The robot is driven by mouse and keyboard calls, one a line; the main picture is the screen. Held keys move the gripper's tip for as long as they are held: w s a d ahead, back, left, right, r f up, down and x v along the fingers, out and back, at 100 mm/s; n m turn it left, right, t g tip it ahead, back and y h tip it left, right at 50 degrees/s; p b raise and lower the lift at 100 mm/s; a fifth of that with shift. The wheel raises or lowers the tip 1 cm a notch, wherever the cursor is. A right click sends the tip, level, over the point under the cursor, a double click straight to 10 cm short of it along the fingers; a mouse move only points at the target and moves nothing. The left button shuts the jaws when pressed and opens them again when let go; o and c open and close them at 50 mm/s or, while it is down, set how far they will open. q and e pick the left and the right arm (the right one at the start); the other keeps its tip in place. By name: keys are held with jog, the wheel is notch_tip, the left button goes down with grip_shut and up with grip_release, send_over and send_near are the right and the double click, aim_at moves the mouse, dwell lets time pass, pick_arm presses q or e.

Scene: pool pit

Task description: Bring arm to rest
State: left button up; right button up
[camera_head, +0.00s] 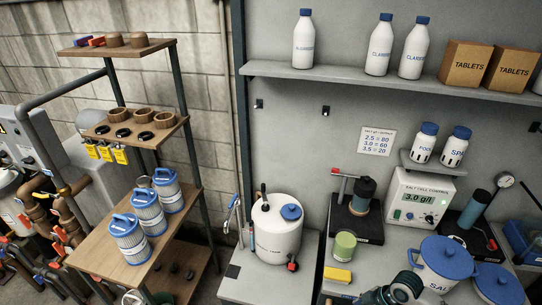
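A dark, rounded part with pale rings (405,284) shows at the bottom edge, right of the middle, in front of the blue-lidded SALT tub (443,262). It looks like part of my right arm; its fingers cannot be made out and nothing is seen held. A small pale ring with a dark part (134,298) shows at the bottom edge on the left, too cut off to name. No fingers of my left gripper show.
A wooden shelf rack with blue-capped filter cartridges (128,238) stands at left, near pipes and valves. A white tank (276,229), a green jar (344,246), a yellow block (338,275) and a salt control box (418,199) crowd the grey bench. Bottles (303,40) stand above.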

jog(key=s+a+f+m+t+h, duration=0.2)
jog(key=s+a+f+m+t, duration=0.1)
jog(key=s+a+f+m, duration=0.8)
jog(key=s+d+m+h, duration=0.2)
jog(key=s+d, duration=0.3)
jog(key=s, duration=0.1)
notch_tip(320, 180, down, 25)
jog(key=s+g, duration=0.2)
pick_arm(q)
jog(key=shift+s+d, duration=0.25)
jog(key=shift+d, duration=0.2)
pick_arm(e)
jog(key=s+d+f, duration=0.2)
jog(key=s+f, duration=0.6)
jog(key=s, duration=0.1)
jog(key=s+d+f+g, duration=0.1)
jog(key=s+f, duration=0.7)
jog(key=f, duration=0.1)
jog(key=shift+s+d, duration=0.4)
